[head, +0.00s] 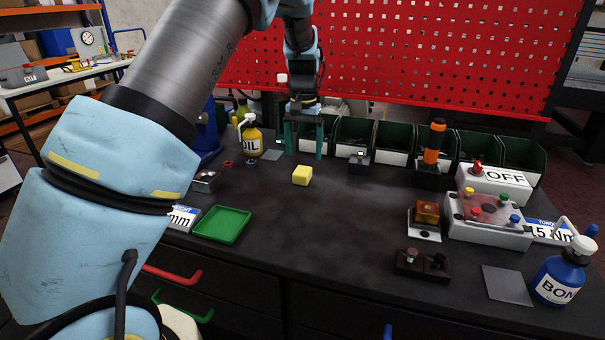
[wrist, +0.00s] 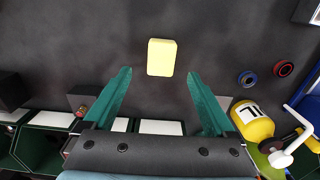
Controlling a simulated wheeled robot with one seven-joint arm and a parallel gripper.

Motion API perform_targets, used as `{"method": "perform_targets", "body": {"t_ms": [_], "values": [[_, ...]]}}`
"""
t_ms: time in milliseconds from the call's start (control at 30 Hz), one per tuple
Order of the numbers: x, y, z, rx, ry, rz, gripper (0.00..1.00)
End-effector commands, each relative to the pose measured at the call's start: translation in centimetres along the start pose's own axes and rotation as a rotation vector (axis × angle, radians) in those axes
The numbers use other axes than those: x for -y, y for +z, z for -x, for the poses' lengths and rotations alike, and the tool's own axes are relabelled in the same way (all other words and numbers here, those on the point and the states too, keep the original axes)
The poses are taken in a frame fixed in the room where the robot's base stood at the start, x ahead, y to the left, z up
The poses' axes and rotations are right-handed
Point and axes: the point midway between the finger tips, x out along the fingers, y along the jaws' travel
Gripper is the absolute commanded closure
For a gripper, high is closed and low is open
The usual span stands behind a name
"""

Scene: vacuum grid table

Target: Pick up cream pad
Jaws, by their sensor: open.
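The cream pad (head: 302,175) is a small pale-yellow block lying on the dark table (head: 330,230), near its middle left. In the wrist view the cream pad (wrist: 161,57) lies just beyond the fingertips, between their lines and a little right of the picture's middle. My gripper (head: 304,155) points down near the back of the table, behind the pad in the head view. Its two green fingers are apart in the wrist view (wrist: 159,74), with nothing held between them. The pad is fully visible and not touched.
A yellow oil bottle (head: 251,138) stands left of my gripper. Green bins (head: 390,140) line the back edge. A green tray (head: 222,225) lies front left. A box marked OFF (head: 495,184), a lamp tower (head: 433,150) and a blue bottle (head: 562,275) stand right. The table's middle is clear.

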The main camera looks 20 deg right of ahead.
Motion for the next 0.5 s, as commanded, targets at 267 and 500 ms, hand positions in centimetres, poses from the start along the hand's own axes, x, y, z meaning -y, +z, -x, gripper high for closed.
{"method": "perform_targets", "body": {"t_ms": [267,500], "values": [[0.1,0.1,-2.2,0.001,0.000,0.000,0.10],[0.2,0.4,-5.6,0.003,-0.001,0.001,0.10]]}}
